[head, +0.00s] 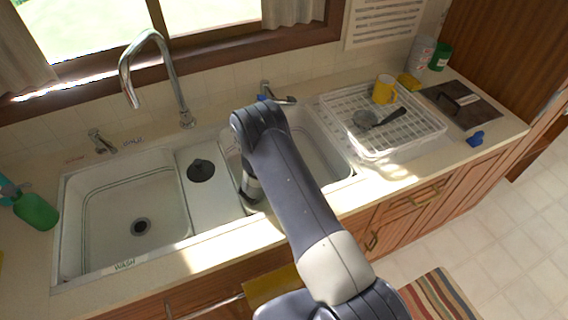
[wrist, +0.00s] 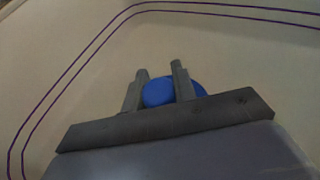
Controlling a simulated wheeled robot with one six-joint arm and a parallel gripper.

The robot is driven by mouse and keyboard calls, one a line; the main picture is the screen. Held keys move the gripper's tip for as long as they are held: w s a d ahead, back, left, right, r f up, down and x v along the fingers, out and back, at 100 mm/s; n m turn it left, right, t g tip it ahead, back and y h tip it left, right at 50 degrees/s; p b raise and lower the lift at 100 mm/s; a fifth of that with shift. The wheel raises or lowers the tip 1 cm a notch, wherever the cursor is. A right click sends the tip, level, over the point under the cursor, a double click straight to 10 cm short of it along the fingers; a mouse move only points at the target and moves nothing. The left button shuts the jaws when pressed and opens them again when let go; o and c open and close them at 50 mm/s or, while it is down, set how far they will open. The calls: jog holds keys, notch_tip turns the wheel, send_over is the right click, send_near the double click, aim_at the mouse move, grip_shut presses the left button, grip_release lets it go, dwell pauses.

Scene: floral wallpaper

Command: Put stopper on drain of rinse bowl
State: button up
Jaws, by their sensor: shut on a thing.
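The rinse bowl (head: 318,150) is the right-hand sink bowl, partly hidden by my arm. Its pale inside with purple outlines fills the wrist view (wrist: 230,55). Its drain does not show in either view. My gripper (wrist: 158,82) points down into this bowl, and its fingertips are hidden in the head view. Its two fingers are shut on a blue rounded thing (wrist: 158,94), which looks like the stopper. The pale surface shows beyond the fingertips; I cannot tell whether the stopper touches it.
The wash bowl (head: 110,242) at left has an open dark drain (head: 141,227). A dark round cover (head: 201,170) sits on the divider. Taps (head: 180,100) stand behind. A white dish rack (head: 425,132) with a yellow mug (head: 384,89) stands at right, near a blue item (head: 475,138).

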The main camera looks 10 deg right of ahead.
jog(key=shift+f+b, duration=0.6)
jog(key=shift+b, duration=0.4)
jog(key=o, duration=1)
jog(key=shift+r+p, duration=0.8)
jog(key=shift+p, duration=0.3)
jog(key=v, duration=0.7)
jog(key=shift+s+a, duration=0.15)
jog(key=shift+a, duration=0.05)
jog(key=shift+f, duration=0.1)
